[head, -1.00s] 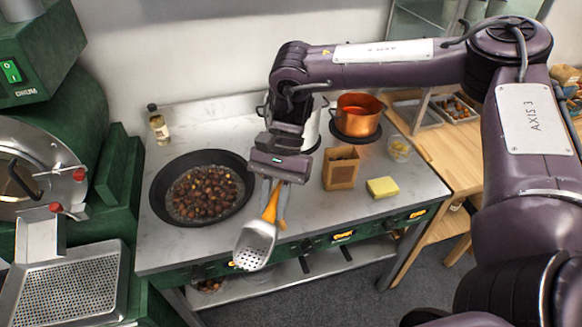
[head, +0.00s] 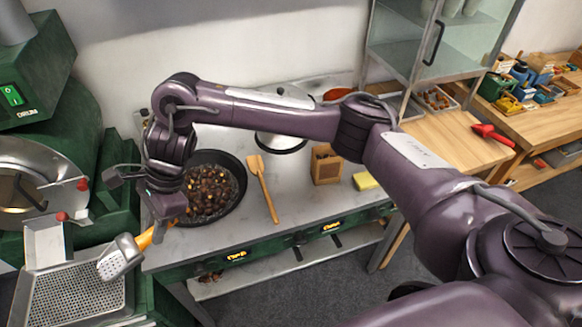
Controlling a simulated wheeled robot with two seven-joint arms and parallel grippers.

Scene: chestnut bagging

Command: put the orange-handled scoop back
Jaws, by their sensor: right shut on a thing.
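The orange-handled scoop has a perforated metal bowl (head: 120,257) and an orange handle (head: 148,238). It is in the head view at the lower left. My right gripper (head: 160,225) is shut on its handle and holds it in the air, bowl toward the lower left. The bowl appears over the right part of the perforated metal tray (head: 60,300) of the green machine; its height above the tray is hard to judge. The fingertips are partly hidden by the gripper body. My left gripper is not in view.
A black pan of chestnuts (head: 228,210) sits on the counter beside my right wrist. A wooden spatula (head: 262,187), a paper bag with chestnuts (head: 326,168) and a yellow sponge (head: 365,181) lie to its right. The counter's front middle is clear.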

